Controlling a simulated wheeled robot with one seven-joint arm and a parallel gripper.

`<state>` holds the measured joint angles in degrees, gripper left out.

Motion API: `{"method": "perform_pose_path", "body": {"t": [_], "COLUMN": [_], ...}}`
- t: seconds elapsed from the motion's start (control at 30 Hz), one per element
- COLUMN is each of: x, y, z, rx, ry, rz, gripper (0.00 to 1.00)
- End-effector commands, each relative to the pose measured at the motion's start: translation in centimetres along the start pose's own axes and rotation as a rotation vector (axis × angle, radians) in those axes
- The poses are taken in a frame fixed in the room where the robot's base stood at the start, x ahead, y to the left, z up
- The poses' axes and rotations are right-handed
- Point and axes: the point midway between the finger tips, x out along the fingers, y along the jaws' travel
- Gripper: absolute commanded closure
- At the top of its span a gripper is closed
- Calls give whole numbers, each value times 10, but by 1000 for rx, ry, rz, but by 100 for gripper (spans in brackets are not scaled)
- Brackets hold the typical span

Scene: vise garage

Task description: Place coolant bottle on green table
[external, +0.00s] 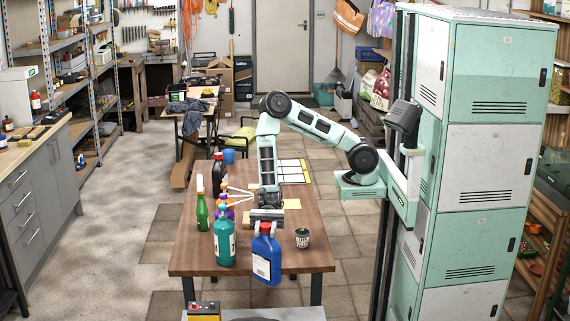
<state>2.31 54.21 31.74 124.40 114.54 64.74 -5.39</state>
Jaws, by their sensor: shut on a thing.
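A blue jug with a red cap and a white label (266,262), which looks like the coolant bottle, hangs upright below my gripper (266,229). Its label is too small to read. My gripper is shut around the jug's cap and neck. The jug overlaps the front edge of the brown wooden table (215,262) in the external view; whether its base touches anything cannot be told. No table with a clearly green top stands out. A small greenish yellow chair or stand (238,141) is farther back.
On the wooden table stand a teal bottle (224,243), a green bottle (202,212), a black bottle (219,172), spray bottles and a small dark pot (302,238). The right front of the table is mostly clear. Mint lockers (490,150) stand at right. Open floor lies at left.

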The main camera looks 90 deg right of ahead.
Motion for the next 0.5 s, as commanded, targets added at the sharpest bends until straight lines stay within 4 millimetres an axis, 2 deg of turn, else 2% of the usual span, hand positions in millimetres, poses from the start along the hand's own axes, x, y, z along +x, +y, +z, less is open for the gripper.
{"method": "perform_pose_path", "body": {"t": [0.03,0.2,0.33,0.5], "x": [21,70,95,113], "y": [10,34,48,60], "z": [-8,-16,-20,-22], "rx": [-4,-3,-4,-3], "ry": [-4,-5,-5,-4], "rz": [11,13,12,11], "gripper": [100,100,100,100]}}
